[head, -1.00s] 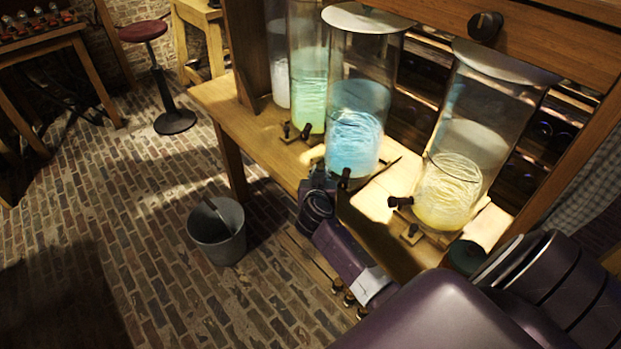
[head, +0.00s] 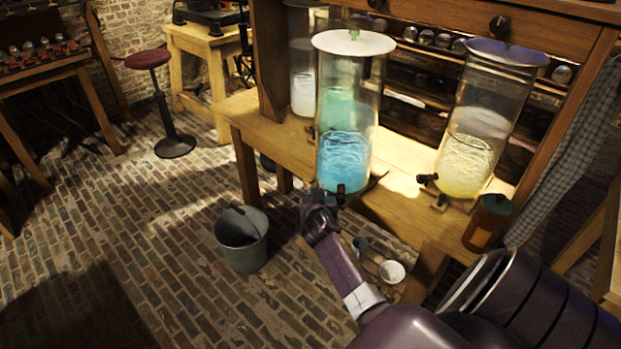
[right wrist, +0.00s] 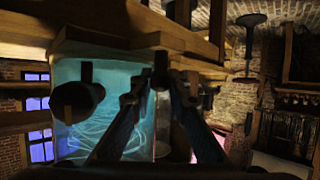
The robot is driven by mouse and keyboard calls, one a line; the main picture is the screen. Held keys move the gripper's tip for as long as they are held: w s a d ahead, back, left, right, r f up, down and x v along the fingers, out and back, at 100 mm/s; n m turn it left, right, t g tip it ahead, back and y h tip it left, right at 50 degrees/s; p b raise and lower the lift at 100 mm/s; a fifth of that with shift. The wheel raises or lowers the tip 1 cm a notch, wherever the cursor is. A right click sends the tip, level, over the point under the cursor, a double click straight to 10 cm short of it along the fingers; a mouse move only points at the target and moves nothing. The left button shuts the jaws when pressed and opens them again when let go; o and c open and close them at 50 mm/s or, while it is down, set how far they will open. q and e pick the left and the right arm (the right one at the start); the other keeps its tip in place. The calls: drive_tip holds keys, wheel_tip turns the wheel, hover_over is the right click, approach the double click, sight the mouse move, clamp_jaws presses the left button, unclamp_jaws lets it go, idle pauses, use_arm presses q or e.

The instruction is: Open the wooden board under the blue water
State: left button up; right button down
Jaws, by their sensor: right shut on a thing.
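The glass jar of blue water (head: 344,155) stands on the wooden bench, with a dark knob (head: 341,193) low at its front. My right gripper (head: 322,196) is at the bench edge just under this jar, beside the knob. In the right wrist view, the blue jar (right wrist: 95,85) fills the left side, with a dark knob in front of it. There the fingers of my right gripper (right wrist: 163,84) come close together at a wooden part by the jar's base. What they grip is dark and mostly hidden; I cannot make out the board's outline. My left gripper is out of view.
A jar of yellow liquid (head: 470,160) stands to the right, and a green one (head: 337,108) is partly behind the blue jar. A brown bottle (head: 487,222) is at the bench's right end. A metal bucket (head: 242,240) stands on the brick floor, left of my arm.

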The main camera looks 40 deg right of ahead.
drive_tip(key=shift+a, duration=0.25)
drive_tip(key=c, duration=2.1)
unclamp_jaws()
drive_tip(key=v, duration=1.2)
